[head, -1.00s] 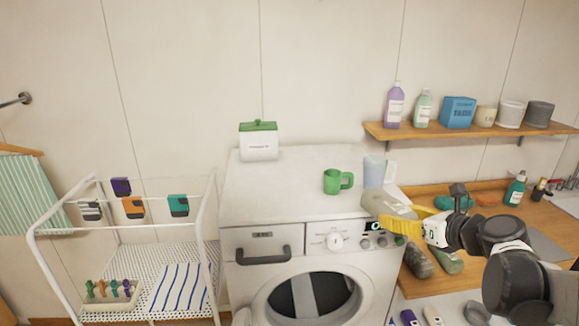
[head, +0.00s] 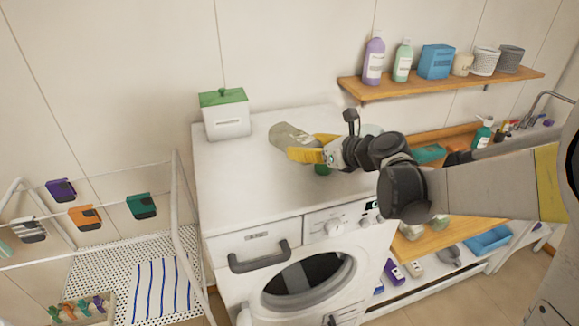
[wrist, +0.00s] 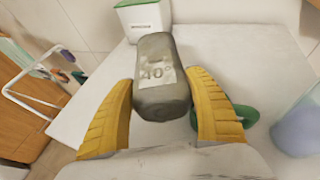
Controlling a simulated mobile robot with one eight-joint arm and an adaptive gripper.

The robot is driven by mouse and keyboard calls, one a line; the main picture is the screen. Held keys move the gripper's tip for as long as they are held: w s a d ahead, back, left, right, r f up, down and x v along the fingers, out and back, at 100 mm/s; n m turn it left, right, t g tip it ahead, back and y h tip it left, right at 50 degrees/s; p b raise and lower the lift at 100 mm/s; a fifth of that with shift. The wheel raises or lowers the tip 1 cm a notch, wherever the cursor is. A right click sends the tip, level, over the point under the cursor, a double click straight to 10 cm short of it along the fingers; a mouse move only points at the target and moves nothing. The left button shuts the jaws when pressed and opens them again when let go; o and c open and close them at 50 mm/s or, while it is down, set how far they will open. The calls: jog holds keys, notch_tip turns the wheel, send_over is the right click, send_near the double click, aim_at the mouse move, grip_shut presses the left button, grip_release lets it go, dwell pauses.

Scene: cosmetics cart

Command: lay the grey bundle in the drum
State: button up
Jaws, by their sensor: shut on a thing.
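The grey bundle (head: 290,136) is a rolled grey-green cloth with a pale "40°" mark, which shows in the wrist view (wrist: 157,85). My gripper (head: 305,151) is shut on it, with yellow fingers on both its sides. It is held above the washing machine's white top (head: 235,180), behind and above the front. The drum (head: 305,275) shows as a dark round opening low in the machine's front, inside a white ring. The drum's inside is mostly dark. The gripper is well above the drum.
A green-lidded white box (head: 225,115) stands at the machine top's back left. A drying rack (head: 178,205) is at left, and a bottle shelf (head: 440,88) is on the wall.

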jog(key=a+f, duration=0.1)
jog(key=a, duration=0.1)
jog(key=a+f, duration=0.1)
jog(key=a, duration=0.1)
jog(key=shift+f, duration=0.2)
notch_tip(320, 180, down, 4)
jog(key=shift+f+b, duration=0.1)
jog(key=shift+b, duration=0.3)
jog(key=shift+s, duration=0.1)
jog(key=o, duration=1)
jog(key=shift+f, duration=0.1)
jog(key=o, duration=0.3)
